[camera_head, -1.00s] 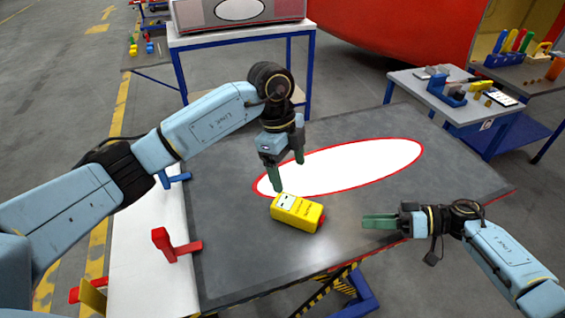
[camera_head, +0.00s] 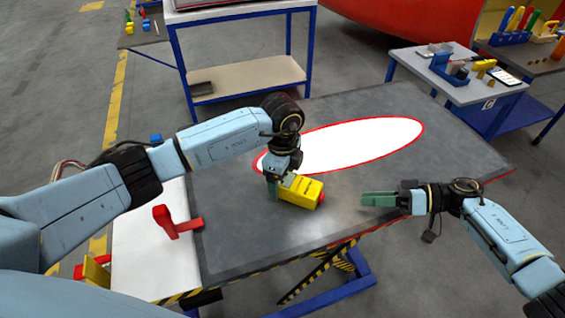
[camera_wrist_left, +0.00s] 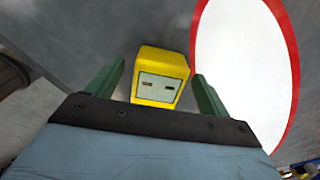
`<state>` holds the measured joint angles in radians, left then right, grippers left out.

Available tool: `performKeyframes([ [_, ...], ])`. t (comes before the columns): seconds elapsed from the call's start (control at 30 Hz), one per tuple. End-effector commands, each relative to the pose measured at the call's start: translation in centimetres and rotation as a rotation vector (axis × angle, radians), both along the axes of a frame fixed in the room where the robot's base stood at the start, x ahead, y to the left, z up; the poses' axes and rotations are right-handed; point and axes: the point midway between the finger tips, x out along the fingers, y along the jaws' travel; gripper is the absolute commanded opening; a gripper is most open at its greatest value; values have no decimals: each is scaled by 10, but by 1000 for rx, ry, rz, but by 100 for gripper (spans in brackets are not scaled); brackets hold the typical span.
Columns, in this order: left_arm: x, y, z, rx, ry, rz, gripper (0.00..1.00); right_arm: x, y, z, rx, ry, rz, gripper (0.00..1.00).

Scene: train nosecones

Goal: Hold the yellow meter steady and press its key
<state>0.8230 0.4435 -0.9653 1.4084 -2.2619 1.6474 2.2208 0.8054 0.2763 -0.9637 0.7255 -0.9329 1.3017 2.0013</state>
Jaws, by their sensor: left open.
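The yellow meter (camera_head: 308,192) lies on the dark grey table top (camera_head: 240,240), with a red part at its right end. My left gripper (camera_head: 275,186) is low at the meter's left end and partly hides it. In the left wrist view the meter (camera_wrist_left: 160,92) shows its small grey display end between the two green fingers of my left gripper (camera_wrist_left: 157,85). The fingers are apart, with gaps on both sides. The meter's key cannot be made out. My right gripper (camera_head: 380,199) is over the table to the right of the meter, apart from it; its finger gap is unclear.
A white oval with a red rim (camera_head: 350,143) lies on the table top behind the meter. A red clamp-like piece (camera_head: 175,222) stands on the white left strip (camera_head: 150,262). A side table (camera_head: 440,85) with tools is at the back right.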

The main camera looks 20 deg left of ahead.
Motion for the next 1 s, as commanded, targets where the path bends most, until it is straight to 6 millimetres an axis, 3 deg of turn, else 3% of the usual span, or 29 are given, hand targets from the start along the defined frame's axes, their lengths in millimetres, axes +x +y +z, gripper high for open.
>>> performKeyframes([
  [0.13, 0, 0, -12, -1, 1, 1, 80, 0, 0, 0, 0, 0, 0, 36],
  [0.47, 0, 0, -14, -1, 0, 0, 80, 0, 0, 0, 0, 0, 0, 36],
  [0.9, 0, 0, -14, -1, 0, 0, 22, 0, 0, 0, 0, 0, 0, 36],
  [1.0, 0, 0, -14, -1, 0, 0, 20, 0, 0, 0, 0, 0, 0, 36],
])
